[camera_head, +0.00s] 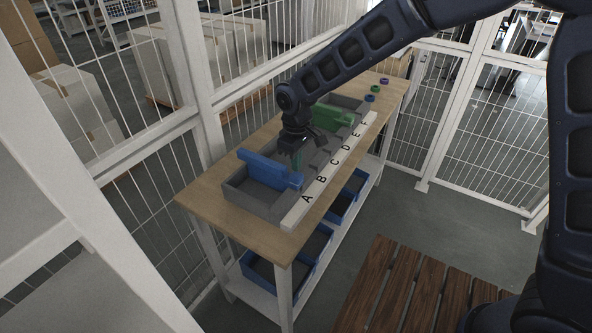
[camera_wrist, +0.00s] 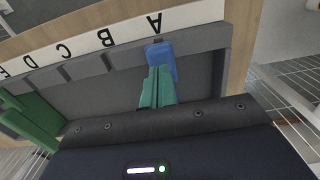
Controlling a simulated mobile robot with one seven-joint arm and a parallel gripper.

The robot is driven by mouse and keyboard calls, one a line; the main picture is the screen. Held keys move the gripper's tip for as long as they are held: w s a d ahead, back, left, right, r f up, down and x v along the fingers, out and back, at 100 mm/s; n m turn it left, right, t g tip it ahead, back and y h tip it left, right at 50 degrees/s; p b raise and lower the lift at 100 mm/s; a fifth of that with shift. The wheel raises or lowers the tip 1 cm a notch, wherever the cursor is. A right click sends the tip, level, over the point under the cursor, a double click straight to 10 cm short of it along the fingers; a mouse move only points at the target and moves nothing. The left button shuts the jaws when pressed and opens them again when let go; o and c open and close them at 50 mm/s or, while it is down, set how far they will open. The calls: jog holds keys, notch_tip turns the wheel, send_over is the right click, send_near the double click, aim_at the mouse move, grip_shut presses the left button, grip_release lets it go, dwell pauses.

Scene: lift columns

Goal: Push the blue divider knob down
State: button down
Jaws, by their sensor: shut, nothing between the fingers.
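The blue divider (camera_head: 265,171) stands across the left end of the grey tray (camera_head: 245,203) and sticks up above its rim. Its blue knob (camera_head: 295,181) is at the front end, by the strip's letter A. My gripper (camera_head: 296,160) is over the tray, just behind and right of the knob in the head view. In the wrist view its teal fingers (camera_wrist: 157,88) are closed together and empty. The blue knob also shows there (camera_wrist: 160,60), right at the fingertips and partly covered by them. I cannot tell whether they touch.
A green divider (camera_head: 331,117) stands farther along the tray. A white lettered strip (camera_head: 320,186) runs along the tray's front. Small coloured rings (camera_head: 374,88) lie at the table's far end. Blue bins (camera_head: 318,243) sit on the shelf below. Mesh fencing surrounds the table.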

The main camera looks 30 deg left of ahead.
aim_at(297, 174)
notch_tip(297, 174, up, 7)
dwell(0.8)
jog(key=w+d+r+m+t, duration=0.1)
jog(key=w+d+r+m, duration=0.25)
jog(key=w+d, duration=0.5)
jog(key=w+d+r+m+y, duration=0.15)
jog(key=w+d+r, duration=0.35)
jog(key=d, duration=0.7)
jog(key=w+d+r+m+t+h, duration=0.1)
jog(key=w+d+r+m, duration=0.25)
jog(key=w+d, duration=0.45)
jog(key=s+d+r+m+t, duration=0.1)
jog(key=d+r+m, duration=0.1)
jog(key=d, duration=0.7)
jog(key=s+d+r+m, duration=0.1)
jog(key=s+d+m, duration=0.1)
jog(key=d, duration=0.8)
jog(key=s+d+f+m, duration=0.1)
jog(key=s+d+m, duration=0.1)
jog(key=s+d, duration=0.2)
jog(key=s+d+m+t, duration=0.1)
jog(key=s+d+m, duration=0.2)
jog(key=d, duration=0.8)
jog(key=shift+s+f+t, duration=0.3)
jog(key=shift+s+f, duration=0.05)
jog(key=shift+s, duration=0.5)
